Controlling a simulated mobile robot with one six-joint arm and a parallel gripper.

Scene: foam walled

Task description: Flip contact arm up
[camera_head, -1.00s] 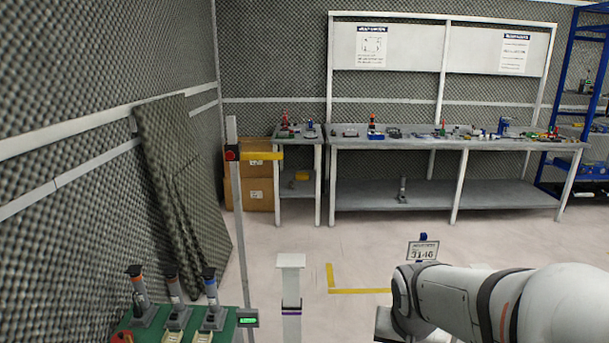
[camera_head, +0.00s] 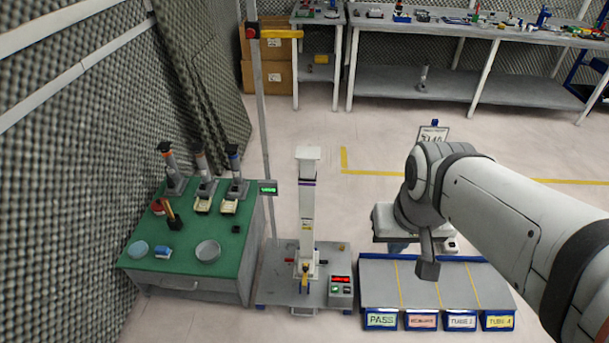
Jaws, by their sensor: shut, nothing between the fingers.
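A yellow horizontal arm (camera_head: 281,34) juts right from a red hub on a tall grey post at the upper left. It looks like the contact arm, but I cannot be sure. A test stand (camera_head: 307,205) with a white upright column stands in the middle on a grey base plate. Small red and yellow parts sit low on the column, too small to make out. My gripper (camera_head: 428,270) hangs downward at the right, above the grey sorting bench. It is shut and empty, apart from the post and the stand.
A green-topped bench (camera_head: 182,258) with several upright tools and dishes stands left. A grey sorting bench (camera_head: 385,282) with labelled bins, including PASS, stands right of the stand. A small control box (camera_head: 341,291) sits on the base plate. Open floor lies behind.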

